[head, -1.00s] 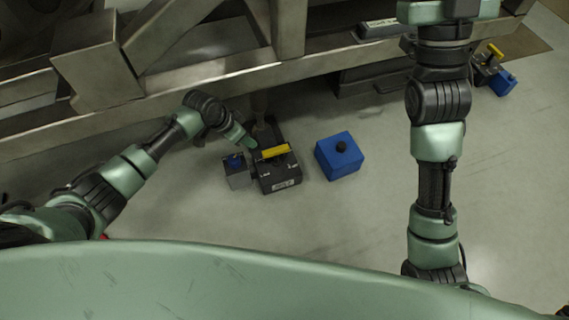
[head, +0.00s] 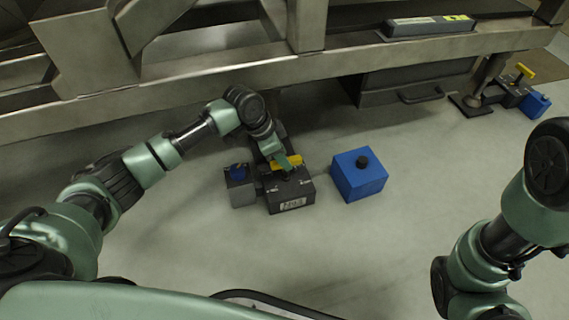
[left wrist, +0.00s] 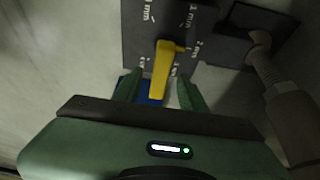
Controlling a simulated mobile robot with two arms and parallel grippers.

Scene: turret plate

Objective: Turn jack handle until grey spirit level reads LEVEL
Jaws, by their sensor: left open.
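The near jack (head: 290,196) is a dark box on the floor under the metal frame, with a yellow handle (head: 291,161) on top. My left gripper (head: 284,160) is over this handle. In the left wrist view the open fingers stand on either side of the near end of the yellow handle (left wrist: 160,72), with gaps visible. Millimetre marks surround the handle on the dark top face. The grey spirit level (head: 420,27) lies on the frame's beam; its small yellow-green display is too small to read. My right gripper is out of view; only part of that arm shows.
A grey box with a blue knob (head: 240,190) sits left of the jack, and a blue box with a black knob (head: 359,178) right of it. A second jack with a yellow handle (head: 524,70) stands far right. The metal beam (head: 190,79) runs behind. The front floor is clear.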

